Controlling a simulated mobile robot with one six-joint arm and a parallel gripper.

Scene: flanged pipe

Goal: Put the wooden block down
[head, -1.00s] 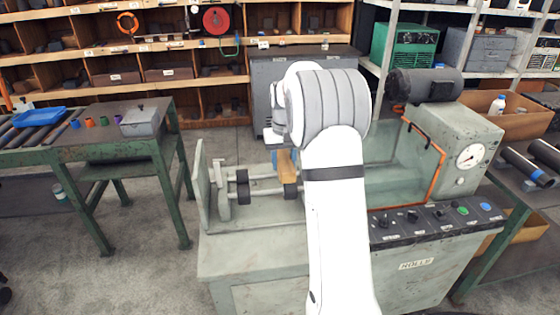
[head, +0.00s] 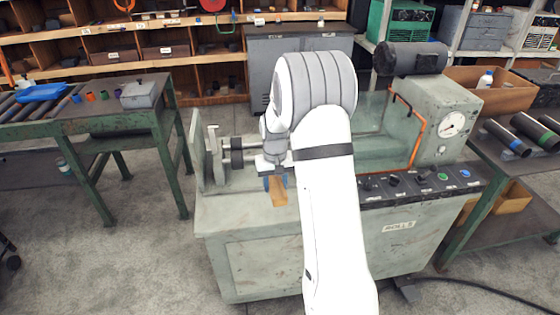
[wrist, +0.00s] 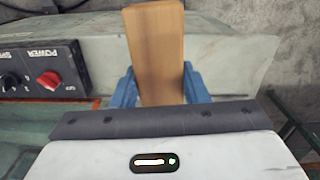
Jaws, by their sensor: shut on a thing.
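The wooden block (head: 278,192) is a tan, oblong piece. In the head view it hangs below my gripper (head: 271,182) at the front edge of the green-grey machine (head: 240,215). In the wrist view the block (wrist: 156,50) stands out between the two blue fingers of my gripper (wrist: 159,88), which are shut on it from both sides. The block's far end is free. I cannot tell whether the block touches the machine's top. My arm hides part of the machine behind it.
The machine has a clear, orange-edged guard (head: 414,140), a gauge (head: 452,124) and a control panel (head: 420,184). Floor between bench and machine is clear.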

